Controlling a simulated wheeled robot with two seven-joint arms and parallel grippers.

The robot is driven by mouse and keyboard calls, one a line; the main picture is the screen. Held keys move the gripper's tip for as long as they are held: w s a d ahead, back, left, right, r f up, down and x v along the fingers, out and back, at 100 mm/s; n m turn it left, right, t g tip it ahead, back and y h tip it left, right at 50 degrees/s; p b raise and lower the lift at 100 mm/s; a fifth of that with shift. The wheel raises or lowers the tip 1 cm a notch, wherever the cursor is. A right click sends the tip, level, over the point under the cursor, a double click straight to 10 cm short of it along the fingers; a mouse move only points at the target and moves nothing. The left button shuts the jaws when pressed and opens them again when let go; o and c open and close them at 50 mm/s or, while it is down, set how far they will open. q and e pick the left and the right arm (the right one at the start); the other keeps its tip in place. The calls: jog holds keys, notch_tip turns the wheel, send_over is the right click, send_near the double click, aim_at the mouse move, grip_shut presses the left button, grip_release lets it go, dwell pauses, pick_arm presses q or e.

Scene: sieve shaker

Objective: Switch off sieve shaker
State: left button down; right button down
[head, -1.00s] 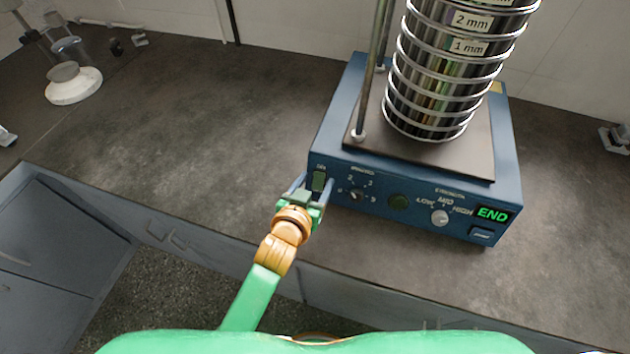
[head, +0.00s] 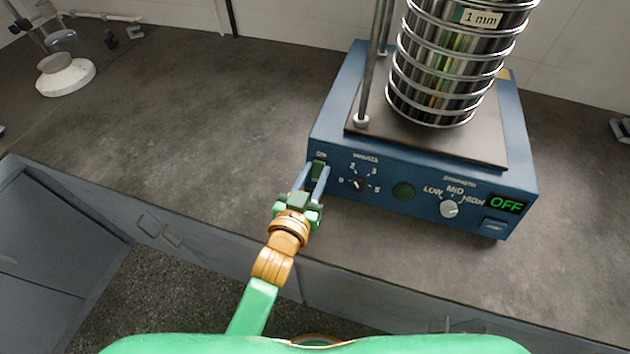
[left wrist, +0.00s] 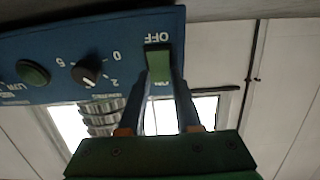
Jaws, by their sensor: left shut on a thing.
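The blue sieve shaker (head: 335,135) stands on the bench, with a stack of metal sieves (head: 455,60) on its plate. Its small display (head: 506,204) reads OFF in green. The green rocker switch (head: 318,170) is at the left end of the front panel. It also shows in the left wrist view (left wrist: 158,62), between the OFF and ON labels. My left gripper (head: 318,178) is at the switch, its two fingers shut on it from both sides. In the left wrist view the fingertips (left wrist: 160,82) flank the switch. My right gripper is not in view.
Beside the switch are a minutes dial (head: 357,184), a round green button (head: 403,191) and a strength knob (head: 449,209). The bench (head: 200,130) left of the shaker is clear.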

pick_arm(q)
jog(key=shift+f+t, duration=0.1)
jog(key=shift+t, duration=0.2)
jog(key=c, duration=0.6)
grip_release()
jog(key=v, duration=0.7)
jog(key=shift+s, duration=0.1)
